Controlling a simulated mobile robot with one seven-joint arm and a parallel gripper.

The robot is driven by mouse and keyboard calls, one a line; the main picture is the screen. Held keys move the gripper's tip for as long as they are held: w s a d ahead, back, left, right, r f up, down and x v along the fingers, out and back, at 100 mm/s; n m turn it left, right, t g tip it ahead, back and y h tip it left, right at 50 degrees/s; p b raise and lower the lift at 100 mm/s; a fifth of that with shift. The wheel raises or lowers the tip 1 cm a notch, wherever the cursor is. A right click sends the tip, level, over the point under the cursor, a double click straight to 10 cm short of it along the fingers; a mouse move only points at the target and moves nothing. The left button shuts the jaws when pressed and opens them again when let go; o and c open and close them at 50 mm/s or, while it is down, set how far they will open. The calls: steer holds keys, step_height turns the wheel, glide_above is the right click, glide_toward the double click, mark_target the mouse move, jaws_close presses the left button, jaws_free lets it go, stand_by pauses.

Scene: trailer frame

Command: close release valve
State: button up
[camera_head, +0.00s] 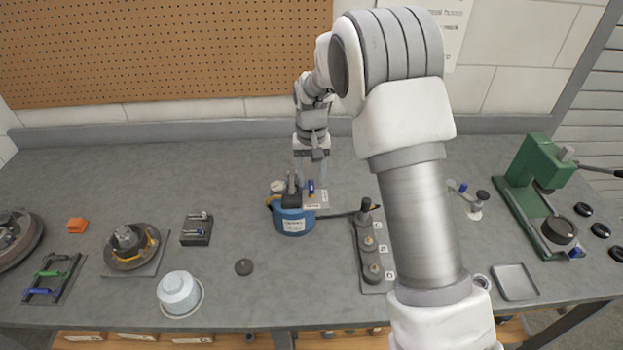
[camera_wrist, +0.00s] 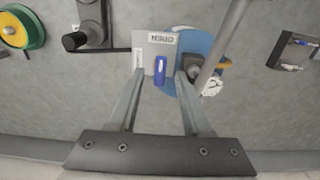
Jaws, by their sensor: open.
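The release valve appears to be the small blue lever (camera_head: 311,187) on a light labelled plate (camera_head: 322,199) at the blue pump body (camera_head: 292,222). In the wrist view the blue lever (camera_wrist: 160,66) stands between my two fingers, on the plate (camera_wrist: 146,48), whose upside-down label seems to read OPEN. My gripper (camera_head: 311,177) points down over the plate, open, with one finger on each side of the lever. It also shows in the wrist view (camera_wrist: 160,75). I see a gap on both sides; whether a fingertip touches the plate I cannot tell.
A gauge (camera_wrist: 212,86) and a grey bar (camera_wrist: 228,32) rise close beside the right finger in the wrist view. A panel with dark knobs (camera_head: 371,262) stands right of the pump. The bench behind the pump is clear.

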steer(key=shift+f, duration=0.5)
jaws_close()
